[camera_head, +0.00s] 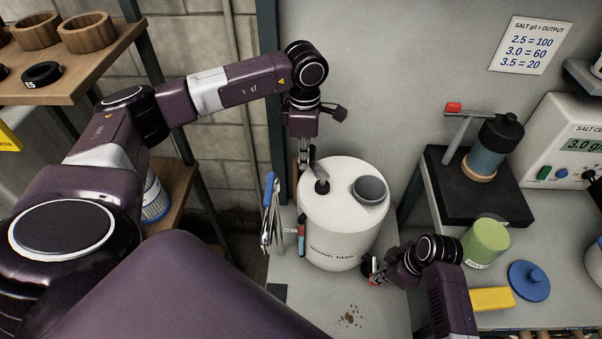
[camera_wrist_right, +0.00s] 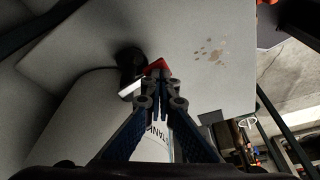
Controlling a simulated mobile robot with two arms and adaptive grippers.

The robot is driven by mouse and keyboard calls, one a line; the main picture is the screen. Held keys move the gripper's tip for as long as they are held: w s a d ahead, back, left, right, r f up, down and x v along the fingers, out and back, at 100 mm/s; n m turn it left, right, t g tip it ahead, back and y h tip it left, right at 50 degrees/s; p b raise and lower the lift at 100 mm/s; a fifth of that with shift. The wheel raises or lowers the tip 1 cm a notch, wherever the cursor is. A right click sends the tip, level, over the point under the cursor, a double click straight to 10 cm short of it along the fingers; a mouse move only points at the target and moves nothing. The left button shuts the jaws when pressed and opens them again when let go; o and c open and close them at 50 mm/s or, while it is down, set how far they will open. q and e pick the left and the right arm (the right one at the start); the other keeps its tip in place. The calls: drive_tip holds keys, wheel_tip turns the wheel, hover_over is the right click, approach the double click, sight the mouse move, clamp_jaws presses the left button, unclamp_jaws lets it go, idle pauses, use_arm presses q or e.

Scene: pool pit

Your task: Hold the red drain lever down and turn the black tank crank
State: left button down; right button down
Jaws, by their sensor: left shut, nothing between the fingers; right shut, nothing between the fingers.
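The white tank (camera_head: 340,225), labelled with the word TANK, stands on a pale surface. The black tank crank (camera_head: 322,186) is on its lid. My left gripper (camera_head: 304,166) is shut and points down at the lid's back left, right beside the crank; I cannot tell if they touch. The red drain lever (camera_head: 376,281) is low at the tank's right side. It also shows in the right wrist view (camera_wrist_right: 157,67), next to a black valve (camera_wrist_right: 130,66). My right gripper (camera_wrist_right: 160,90) is shut, its tips at the lever, partly covering it; contact is unclear.
A grey cup-like opening (camera_head: 370,189) is on the tank lid. Hand tools (camera_head: 269,215) hang left of the tank. A press with a red handle (camera_head: 453,107), a green jar (camera_head: 485,242), a blue lid (camera_head: 529,280) and a yellow block (camera_head: 491,299) are to the right.

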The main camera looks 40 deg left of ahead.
use_arm(q)
drive_tip(key=shift+w, duration=0.4)
drive_tip(key=shift+r, duration=0.6)
wheel_tip(320, 180, up, 7)
drive_tip(key=shift+f, duration=0.1)
use_arm(e)
drive_tip(key=shift+r, duration=3.5)
